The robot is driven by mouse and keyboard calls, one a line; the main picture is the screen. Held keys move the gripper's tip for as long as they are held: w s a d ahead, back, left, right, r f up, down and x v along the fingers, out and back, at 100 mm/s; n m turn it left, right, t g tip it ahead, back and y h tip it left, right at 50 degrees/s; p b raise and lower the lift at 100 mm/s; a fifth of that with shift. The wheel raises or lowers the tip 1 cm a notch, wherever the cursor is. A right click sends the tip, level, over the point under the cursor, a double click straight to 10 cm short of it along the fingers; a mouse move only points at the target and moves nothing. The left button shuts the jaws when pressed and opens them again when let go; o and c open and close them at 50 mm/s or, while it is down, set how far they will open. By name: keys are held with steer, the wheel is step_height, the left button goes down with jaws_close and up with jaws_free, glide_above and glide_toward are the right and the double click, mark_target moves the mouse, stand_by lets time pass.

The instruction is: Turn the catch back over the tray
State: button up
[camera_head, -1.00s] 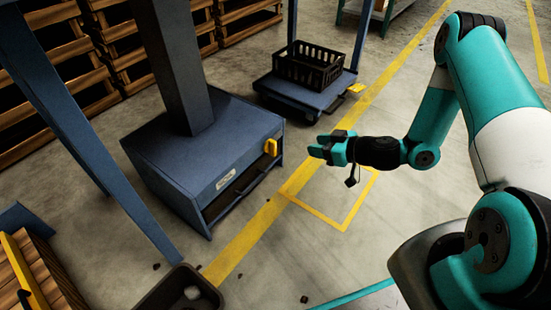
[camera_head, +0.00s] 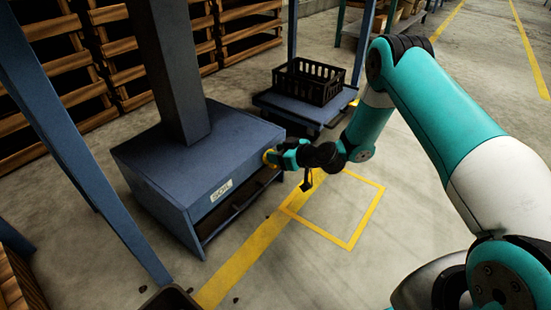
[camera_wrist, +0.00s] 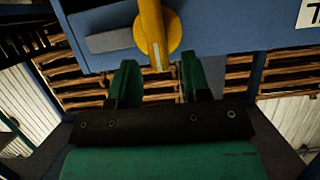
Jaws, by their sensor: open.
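The yellow catch (camera_head: 267,158) is on the upper right of the front of the blue box (camera_head: 190,150). In the wrist view the catch (camera_wrist: 150,25) is a bar on a round yellow disc against the blue panel. The dark tray (camera_head: 236,207) sits in the slot low in the box front, below the catch. My gripper (camera_head: 280,156) is right at the catch and partly covers it. In the wrist view my gripper (camera_wrist: 157,72) is open, its green fingers apart, with the catch lined up between them just beyond the tips. Contact cannot be told.
A blue cart (camera_head: 300,110) with a black crate (camera_head: 311,80) stands behind, to the right of the box. A blue post (camera_head: 100,180) slants at the left. A dark bin (camera_head: 172,298) is at the bottom edge. The floor inside the yellow outline (camera_head: 335,207) is clear.

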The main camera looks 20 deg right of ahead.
steer(key=shift+w+a+f, duration=0.2)
steer(key=shift+w+a, duration=0.15)
steer(key=shift+w, duration=0.1)
jaws_close()
